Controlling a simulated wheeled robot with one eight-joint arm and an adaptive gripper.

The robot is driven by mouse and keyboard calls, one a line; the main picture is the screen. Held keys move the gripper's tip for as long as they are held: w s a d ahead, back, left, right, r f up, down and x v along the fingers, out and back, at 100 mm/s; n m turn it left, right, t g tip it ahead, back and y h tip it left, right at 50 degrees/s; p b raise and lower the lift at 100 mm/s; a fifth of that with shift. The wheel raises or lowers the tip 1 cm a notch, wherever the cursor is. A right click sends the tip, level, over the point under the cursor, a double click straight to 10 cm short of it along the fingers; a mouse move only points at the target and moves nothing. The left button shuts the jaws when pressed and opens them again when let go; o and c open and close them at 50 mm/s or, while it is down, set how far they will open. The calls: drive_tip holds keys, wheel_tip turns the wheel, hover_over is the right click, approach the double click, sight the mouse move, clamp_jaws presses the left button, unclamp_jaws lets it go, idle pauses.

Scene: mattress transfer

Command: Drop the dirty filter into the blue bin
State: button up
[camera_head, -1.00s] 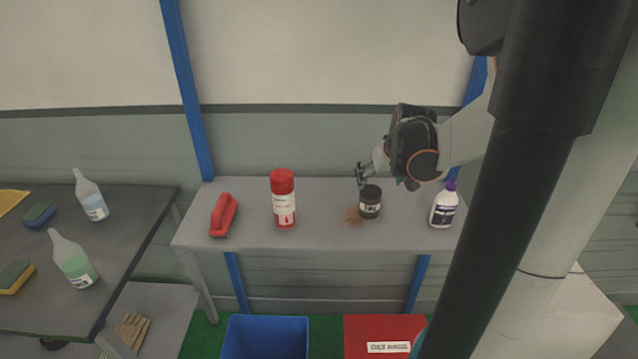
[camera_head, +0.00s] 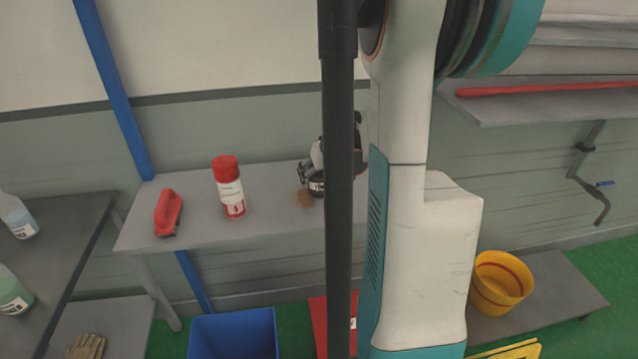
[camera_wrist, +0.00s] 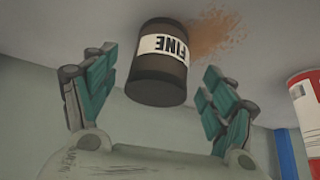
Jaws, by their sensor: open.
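The dark canister filter (camera_wrist: 158,78) has a white label reading "FINE" and a brown dirt stain beside it. In the head view the filter (camera_head: 317,188) sits on the grey bench next to the stain, partly hidden by my arm and gripper. My gripper (camera_head: 309,174) is right at the canister. In the wrist view my gripper (camera_wrist: 158,66) is open, with one finger on each side of the canister and a gap to both. The blue bin (camera_head: 234,340) stands on the floor in front of the bench, cut off by the lower picture edge.
On the grey bench (camera_head: 262,218) are a red-capped canister (camera_head: 229,188) and a red-handled brush (camera_head: 168,211). A red bin (camera_head: 319,322) is beside the blue one. A yellow bucket (camera_head: 500,281) stands on a low shelf at right. A dark table with bottles is at left.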

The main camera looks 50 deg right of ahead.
drive_tip(key=b+x, duration=0.1)
drive_tip(key=x, duration=0.2)
drive_tip(key=shift+w+d+f, duration=0.1)
drive_tip(key=shift+f, duration=0.15)
drive_tip(key=shift+r, duration=0.1)
drive_tip(key=c, duration=1.3)
drive_tip(key=shift+r, duration=0.15)
wheel_tip(320, 180, up, 20)
drive_tip(key=p, duration=0.6)
